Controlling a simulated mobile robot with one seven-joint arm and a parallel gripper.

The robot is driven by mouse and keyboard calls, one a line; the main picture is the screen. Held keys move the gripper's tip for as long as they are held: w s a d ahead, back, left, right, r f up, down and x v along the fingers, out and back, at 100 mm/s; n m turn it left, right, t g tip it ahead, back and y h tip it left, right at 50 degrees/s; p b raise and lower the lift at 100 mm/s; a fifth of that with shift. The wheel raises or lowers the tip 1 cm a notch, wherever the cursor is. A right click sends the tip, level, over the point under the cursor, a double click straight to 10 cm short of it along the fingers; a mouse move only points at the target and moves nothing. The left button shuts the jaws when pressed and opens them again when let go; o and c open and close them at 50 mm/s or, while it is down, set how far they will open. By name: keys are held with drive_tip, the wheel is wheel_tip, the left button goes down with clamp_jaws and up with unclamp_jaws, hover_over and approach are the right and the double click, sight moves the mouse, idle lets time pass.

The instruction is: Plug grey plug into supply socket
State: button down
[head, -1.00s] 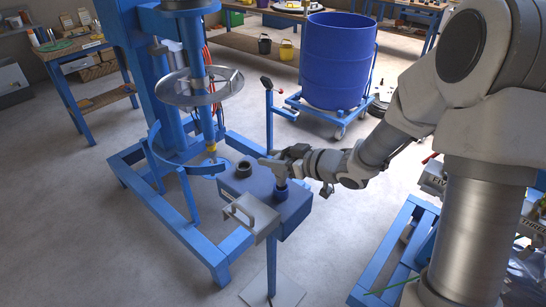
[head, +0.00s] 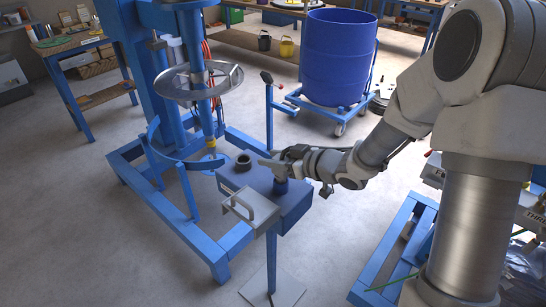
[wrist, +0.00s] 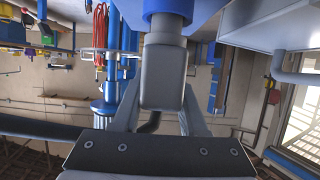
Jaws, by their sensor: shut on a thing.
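My gripper (head: 268,163) is shut on the grey plug (wrist: 163,75), which sits between its two fingers in the wrist view. The plug's far end meets a blue collar (wrist: 168,8) at the top of that view. In the head view the gripper is over the right part of the blue box (head: 297,203), just above a round blue socket (head: 281,187). The gripper hides most of the plug there, and I cannot tell how deep the plug sits in the collar. A dark round fitting (head: 243,160) is on the box to the left.
The blue mixer frame (head: 195,235) is to the left. A blue drum (head: 338,60) stands behind on a trolley. Grey floor is open at front left.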

drive_tip(key=shift+f+b, duration=0.4)
drive_tip(key=shift+f, duration=0.3)
drive_tip(key=shift+c, duration=1.8)
unclamp_jaws()
drive_tip(key=p+v, duration=0.4)
drive_tip(key=v, duration=1.3)
drive_tip(key=shift+s+d, duration=0.15)
